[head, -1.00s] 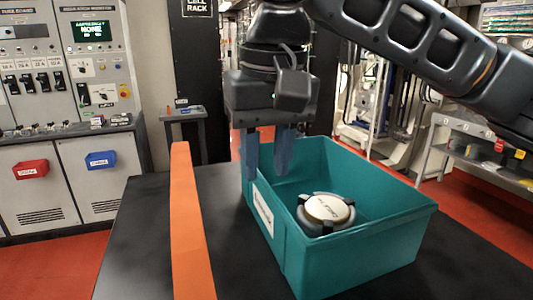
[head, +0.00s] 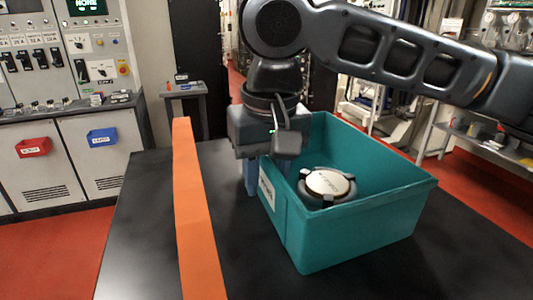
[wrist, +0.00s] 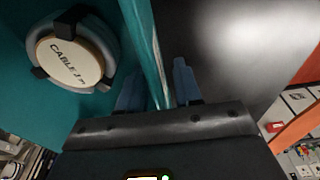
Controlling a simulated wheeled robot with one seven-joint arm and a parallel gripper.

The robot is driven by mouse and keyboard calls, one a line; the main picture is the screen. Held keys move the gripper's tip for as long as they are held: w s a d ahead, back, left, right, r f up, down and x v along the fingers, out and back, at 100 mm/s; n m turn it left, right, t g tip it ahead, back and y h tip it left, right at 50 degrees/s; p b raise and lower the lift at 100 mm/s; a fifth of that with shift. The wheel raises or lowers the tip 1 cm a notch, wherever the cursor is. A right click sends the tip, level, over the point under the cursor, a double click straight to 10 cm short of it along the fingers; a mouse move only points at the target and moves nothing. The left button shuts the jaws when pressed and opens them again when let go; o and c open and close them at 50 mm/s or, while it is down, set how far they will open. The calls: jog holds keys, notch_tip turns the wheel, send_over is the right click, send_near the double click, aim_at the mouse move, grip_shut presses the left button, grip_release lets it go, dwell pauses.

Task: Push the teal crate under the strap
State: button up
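The teal crate (head: 360,230) stands upright on the black table, and a round disc-shaped item (head: 327,185) lies inside it. A long orange band (head: 192,210), which looks like the strap, runs to the left of the crate with bare table between them. My gripper (head: 258,178) points down at the crate's left wall. In the wrist view my fingers (wrist: 158,88) straddle the rim of the crate (wrist: 145,30), one inside and one outside. They look open; contact with the wall is unclear. The inner finger is mostly hidden in the head view.
The black table (head: 140,240) is bare left of the band and in front of the crate. Cabinets with a red bin (head: 33,147) and a blue bin (head: 102,136) stand at the back left. A shelf stands behind on the right.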

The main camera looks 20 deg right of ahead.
jog(key=shift+f, duration=0.3)
jog(key=shift+c, duration=0.4)
grip_shut()
